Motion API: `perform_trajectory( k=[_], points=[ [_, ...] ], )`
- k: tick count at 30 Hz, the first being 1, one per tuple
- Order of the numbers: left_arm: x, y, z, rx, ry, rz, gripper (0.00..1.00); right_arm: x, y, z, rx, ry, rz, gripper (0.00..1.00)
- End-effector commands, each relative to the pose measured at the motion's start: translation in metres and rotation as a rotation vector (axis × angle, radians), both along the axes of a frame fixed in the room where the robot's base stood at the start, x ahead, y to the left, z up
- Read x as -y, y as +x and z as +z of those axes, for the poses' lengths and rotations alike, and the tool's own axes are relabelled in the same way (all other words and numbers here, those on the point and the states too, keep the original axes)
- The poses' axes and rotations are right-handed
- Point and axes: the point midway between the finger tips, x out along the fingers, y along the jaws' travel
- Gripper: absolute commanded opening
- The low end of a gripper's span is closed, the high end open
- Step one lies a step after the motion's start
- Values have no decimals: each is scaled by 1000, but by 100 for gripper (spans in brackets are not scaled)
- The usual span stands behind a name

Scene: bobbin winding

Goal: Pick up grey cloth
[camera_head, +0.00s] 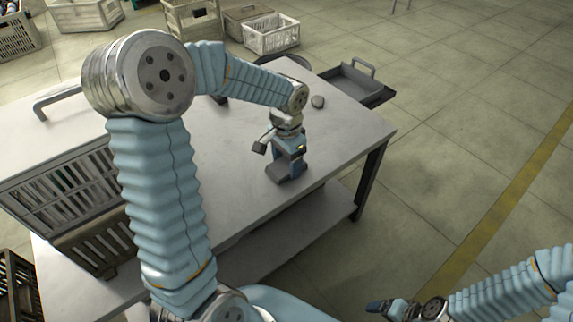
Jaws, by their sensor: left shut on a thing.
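My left gripper (286,161) points down over the grey table near its right front part. It is shut on a grey piece, which I take to be the grey cloth (289,174). The cloth is small in view and partly hidden by the fingers; I cannot tell whether it touches the table. My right gripper (380,306) is low at the bottom right, away from the table, and its jaws are too small to read.
A slatted crate (60,185) stands at left. Several crates, one white (271,38), sit on the floor behind.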

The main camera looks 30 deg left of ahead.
Motion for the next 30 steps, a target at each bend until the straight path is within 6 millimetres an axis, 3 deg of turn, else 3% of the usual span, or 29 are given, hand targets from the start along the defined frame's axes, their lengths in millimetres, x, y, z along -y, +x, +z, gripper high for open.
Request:
perform_trajectory(
  k=[7, 12, 19, 24, 30],
  points=[
    [0, 1, 10, 2, 0, 1, 38, 0, 0, 1, 0, 0, 0, 86],
    [-4, 1, 37, 4, 0, 3, 38, 0, 0, 3, 0, 0, 0, 86],
    [-51, 7, 92, 5, 1, 6, 38, 0, 0, 7, 0, 1, 1, 86],
    [-96, 12, 111, 2, 1, 6, 38, 0, 0, 7, 0, 1, 1, 86],
    [-128, 17, 125, 1, 0, 3, 38, 0, 0, 8, 0, 1, 1, 86]
  ],
)
